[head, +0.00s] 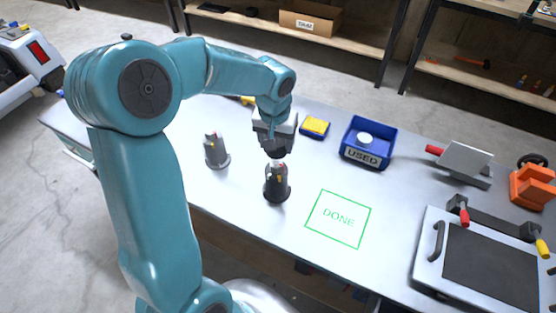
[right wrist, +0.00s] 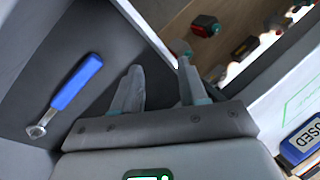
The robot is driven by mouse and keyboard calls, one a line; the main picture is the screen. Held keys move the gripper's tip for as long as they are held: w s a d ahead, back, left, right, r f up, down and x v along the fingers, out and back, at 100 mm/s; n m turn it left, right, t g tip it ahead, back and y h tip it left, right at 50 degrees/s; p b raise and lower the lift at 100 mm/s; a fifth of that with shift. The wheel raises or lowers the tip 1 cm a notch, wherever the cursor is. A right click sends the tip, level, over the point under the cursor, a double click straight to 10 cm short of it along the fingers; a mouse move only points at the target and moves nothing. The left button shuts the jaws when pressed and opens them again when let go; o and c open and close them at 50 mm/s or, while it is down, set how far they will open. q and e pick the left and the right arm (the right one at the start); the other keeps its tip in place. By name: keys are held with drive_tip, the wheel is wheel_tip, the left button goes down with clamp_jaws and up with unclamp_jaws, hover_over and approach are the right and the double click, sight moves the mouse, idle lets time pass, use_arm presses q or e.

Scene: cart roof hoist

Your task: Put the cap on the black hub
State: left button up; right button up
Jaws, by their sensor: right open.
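The black hub (head: 277,189) stands upright on the grey bench in the head view. My left gripper (head: 276,156) is right above it, pointing down, its fingers at the hub's top. A small pale and red part shows there, but I cannot tell whether it is the cap or whether the fingers hold anything. A similar grey hub (head: 216,153) stands to the left. A white round piece (head: 365,138) lies in the blue USED bin (head: 366,156); I cannot tell if it is a cap. My right gripper (right wrist: 160,72) is open and empty in the right wrist view.
A green DONE outline (head: 339,219) marks clear bench right of the black hub. A yellow sponge-like block (head: 315,126) lies behind. A grey device with a red handle (head: 465,161) and a black-topped panel (head: 490,268) stand right. A blue-handled tool (right wrist: 76,82) lies near my right gripper.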

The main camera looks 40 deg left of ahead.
sight(276, 163)
use_arm(q)
wheel_tip(276, 163, down, 8)
drive_tip(key=shift+r, duration=0.25)
drive_tip(key=shift+a+f, duration=0.15)
drive_tip(key=shift+f, duration=0.15)
drive_tip(key=shift+f, duration=0.1)
drive_tip(key=o, duration=1)
drive_tip(key=shift+r, duration=0.25)
drive_tip(key=r, duration=0.4)
drive_tip(key=s+r, duration=0.1)
drive_tip(key=r, duration=0.3)
drive_tip(key=d+r, duration=0.1)
drive_tip(key=r, duration=0.2)
drive_tip(key=shift+s+r, duration=0.2)
drive_tip(key=shift+r, duration=0.2)
